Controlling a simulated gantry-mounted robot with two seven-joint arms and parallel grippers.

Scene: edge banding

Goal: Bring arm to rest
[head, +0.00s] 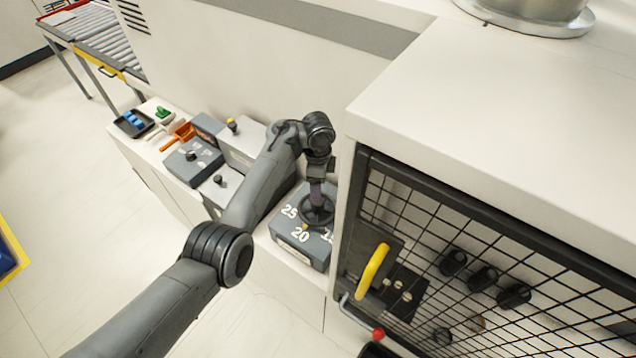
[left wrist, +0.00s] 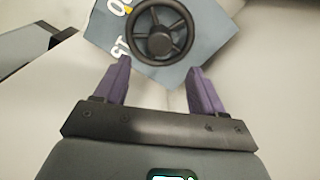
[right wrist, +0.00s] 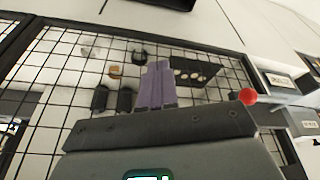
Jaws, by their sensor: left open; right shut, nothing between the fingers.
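My left arm comes in from the lower left of the head view. Its gripper (head: 318,190) points down over the dark handwheel (head: 318,211) on a grey dial box (head: 300,252) marked with numbers. In the left wrist view my left gripper (left wrist: 157,85) has its two purple fingers well apart, with the handwheel (left wrist: 162,32) beyond the tips and nothing between them. My right gripper (right wrist: 158,68) shows only in the right wrist view. Its purple fingers are together and empty, in front of a black mesh guard (right wrist: 70,75).
In the head view, the mesh door (head: 480,260) with a yellow handle (head: 372,270) and a red-knobbed lever (head: 378,333) stands right of the dial box. Control boxes (head: 190,160), an orange scoop (head: 180,134) and a black tray (head: 133,123) sit left. Open floor lies at lower left.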

